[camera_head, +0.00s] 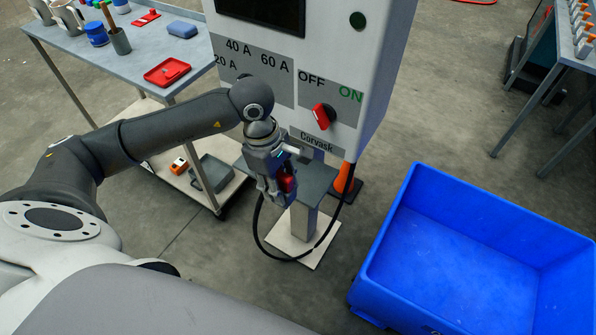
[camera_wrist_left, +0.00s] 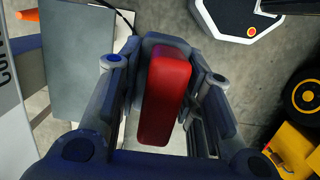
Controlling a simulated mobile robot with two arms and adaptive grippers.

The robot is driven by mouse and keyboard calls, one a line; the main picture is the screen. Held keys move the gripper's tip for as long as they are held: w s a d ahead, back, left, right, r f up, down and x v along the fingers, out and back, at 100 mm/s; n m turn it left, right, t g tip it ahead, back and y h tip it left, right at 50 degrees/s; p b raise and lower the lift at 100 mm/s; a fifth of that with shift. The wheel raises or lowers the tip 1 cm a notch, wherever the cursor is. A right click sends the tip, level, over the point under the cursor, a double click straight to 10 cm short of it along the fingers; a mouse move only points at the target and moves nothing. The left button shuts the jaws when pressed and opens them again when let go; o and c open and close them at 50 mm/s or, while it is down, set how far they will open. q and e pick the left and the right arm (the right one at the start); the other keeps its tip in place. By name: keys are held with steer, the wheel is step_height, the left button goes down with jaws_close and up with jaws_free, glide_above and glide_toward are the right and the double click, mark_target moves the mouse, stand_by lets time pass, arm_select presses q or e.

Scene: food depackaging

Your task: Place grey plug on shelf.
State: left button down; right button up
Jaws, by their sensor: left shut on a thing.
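My left gripper (camera_head: 277,190) is shut on a red block-like thing (camera_head: 287,183), held in front of the cabinet. In the left wrist view the red thing (camera_wrist_left: 165,97) sits between the two fingers, long side running away from the palm. I cannot make out a surely grey plug; the held thing shows red. A grey shelf (camera_head: 318,180) juts out below the cabinet, just right of and behind the gripper in the head view. It also shows at the left of the left wrist view (camera_wrist_left: 72,65), beside the gripper. My right gripper is not in view.
The white cabinet (camera_head: 362,75) has a red OFF/ON knob (camera_head: 323,116). A black cable (camera_head: 335,222) hangs from it and loops below the gripper. A blue bin (camera_head: 450,270) stands at the right, a grey workbench (camera_head: 130,45) with small items at the upper left.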

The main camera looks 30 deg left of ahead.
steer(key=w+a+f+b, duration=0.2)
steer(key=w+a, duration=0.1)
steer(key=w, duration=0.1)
arm_select(q)
steer(key=w+a+f+b, duration=0.2)
steer(key=w+f, duration=0.2)
steer(key=w+a+f+b, duration=0.2)
steer(key=w+f, duration=0.2)
steer(key=w+a+f+b, duration=0.2)
steer(key=w+f, duration=0.2)
steer(key=shift+a+f, duration=0.1)
steer(key=shift+a, duration=0.25)
steer(key=shift+f+b, duration=0.3)
steer(key=shift+f, duration=0.1)
steer(key=shift+r, duration=0.1)
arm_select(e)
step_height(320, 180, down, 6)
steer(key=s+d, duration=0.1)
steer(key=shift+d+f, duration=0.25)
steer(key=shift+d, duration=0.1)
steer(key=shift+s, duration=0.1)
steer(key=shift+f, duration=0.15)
